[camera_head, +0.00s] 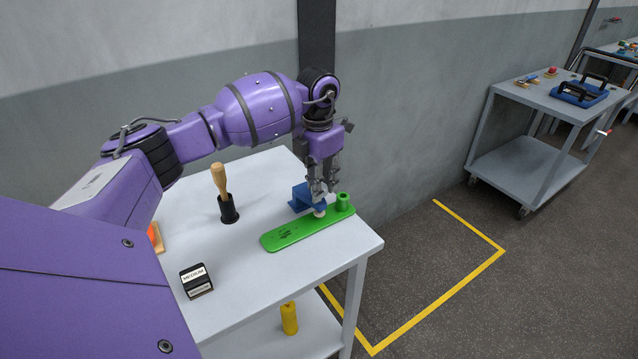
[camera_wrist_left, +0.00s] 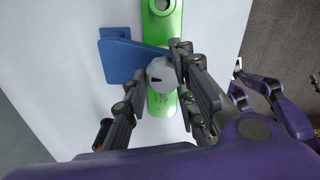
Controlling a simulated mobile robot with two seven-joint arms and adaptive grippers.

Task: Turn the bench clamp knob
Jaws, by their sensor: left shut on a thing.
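The blue bench clamp (camera_head: 300,197) stands on the table at the far edge of a green board (camera_head: 300,229). In the left wrist view the clamp (camera_wrist_left: 125,56) reaches over the board (camera_wrist_left: 162,104). Its round pale grey knob (camera_wrist_left: 161,75) has a dark mark on its top. The knob (camera_head: 320,211) shows small under the fingers in the head view. My left gripper (camera_head: 321,196) points down over the clamp, shut on the knob with a finger on either side. In the left wrist view, purple and dark parts at the right look like my right arm, its jaws unclear.
A wooden-handled tool (camera_head: 220,181) stands in a black holder. A black and white block (camera_head: 196,281) lies near the front. A green cup (camera_head: 343,201) stands at the board's right end. A yellow object (camera_head: 289,318) is on the lower shelf. A cart (camera_head: 549,100) stands at the right.

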